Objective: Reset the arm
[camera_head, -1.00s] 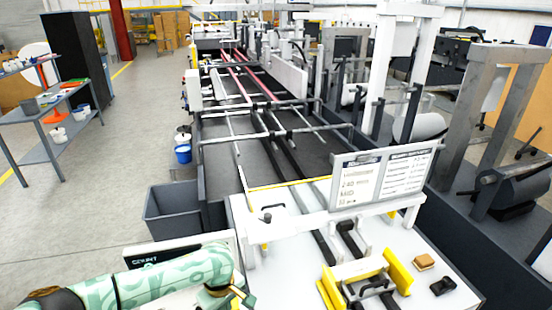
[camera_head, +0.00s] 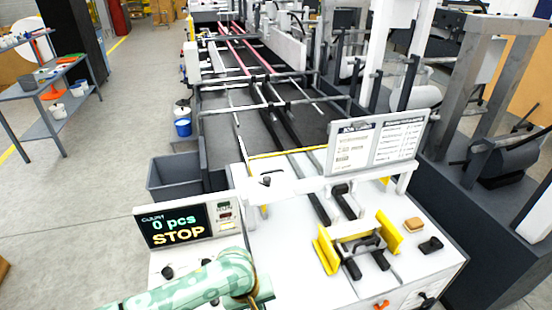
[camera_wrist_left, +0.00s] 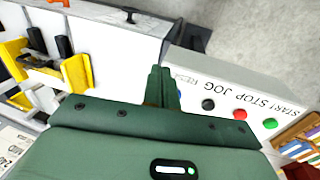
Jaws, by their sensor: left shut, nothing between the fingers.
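My left arm comes in from the bottom left in the head view, over the front of the machine. Its gripper points down there, and its fingertips are hidden or out of frame. In the left wrist view my left gripper (camera_wrist_left: 161,88) shows two dark green fingers pressed together, with nothing between them. Beyond the fingers is a white control box (camera_wrist_left: 238,88) with a red button (camera_wrist_left: 240,114), a green button (camera_wrist_left: 270,123) and a black button (camera_wrist_left: 208,104), labelled START, STOP, JOG and a partly hidden word. My right gripper is in neither view.
A display (camera_head: 175,227) reads "0 pcs STOP". A grey bin (camera_head: 175,175) stands behind the display.

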